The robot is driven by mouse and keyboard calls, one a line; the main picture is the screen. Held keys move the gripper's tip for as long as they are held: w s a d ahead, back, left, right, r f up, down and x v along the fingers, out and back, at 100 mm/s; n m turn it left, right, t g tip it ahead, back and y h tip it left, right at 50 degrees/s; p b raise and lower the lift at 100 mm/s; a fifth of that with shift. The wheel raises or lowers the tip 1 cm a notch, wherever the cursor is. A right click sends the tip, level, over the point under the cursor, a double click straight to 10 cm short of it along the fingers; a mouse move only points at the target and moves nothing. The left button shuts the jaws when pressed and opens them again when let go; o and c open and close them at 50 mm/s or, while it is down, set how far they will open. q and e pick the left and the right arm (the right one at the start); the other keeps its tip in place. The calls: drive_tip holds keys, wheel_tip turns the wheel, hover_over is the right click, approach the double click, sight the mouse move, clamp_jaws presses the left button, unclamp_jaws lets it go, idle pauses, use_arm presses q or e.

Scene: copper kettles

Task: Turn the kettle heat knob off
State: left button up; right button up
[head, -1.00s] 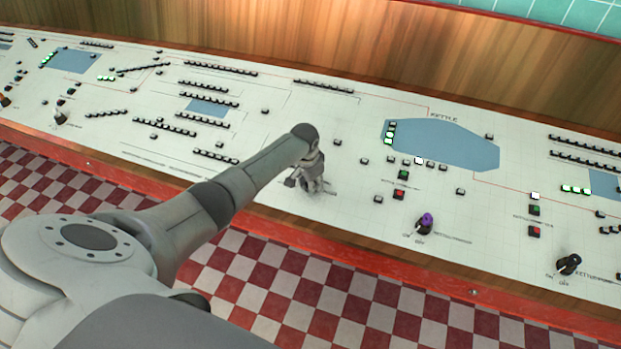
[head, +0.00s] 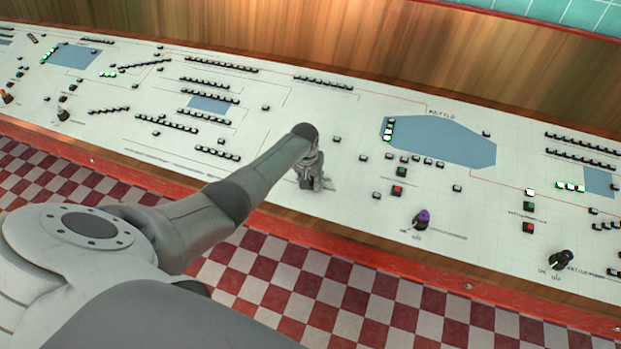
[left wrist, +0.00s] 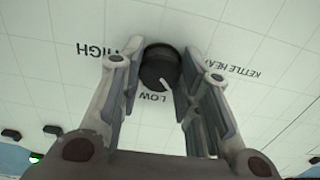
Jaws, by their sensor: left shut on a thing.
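The kettle heat knob (left wrist: 160,62) is a round black knob in the left wrist view, with a white mark pointing toward the printed word LOW. HIGH is printed to its left in that view and KETTLE HEAT, partly hidden, to its right. My left gripper (left wrist: 166,72) has one finger on each side of the knob and is shut on it. In the head view my left gripper (head: 311,178) is down at the panel's front part, pointing downward, and hides the knob. My right gripper is not in view.
The white control panel (head: 350,185) carries many small buttons and blue areas. To the right of my gripper stand a purple-topped knob (head: 421,219) and a black knob (head: 561,260). A red button (head: 397,190) and a green button (head: 401,172) lie nearer. A wooden wall rises behind.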

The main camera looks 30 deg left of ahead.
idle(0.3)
use_arm(q)
drive_tip(key=o, duration=1)
drive_tip(key=shift+s+d+r, duration=0.1)
drive_tip(key=shift+s+r, duration=0.3)
drive_tip(key=shift+r, duration=1.55)
drive_tip(key=shift+s+d+r, duration=0.1)
drive_tip(key=shift+s+r, duration=0.25)
drive_tip(key=shift+r, duration=1.65)
drive_tip(key=shift+s+d+r, duration=0.1)
drive_tip(key=shift+s+r, duration=0.3)
drive_tip(key=shift+r, duration=1.55)
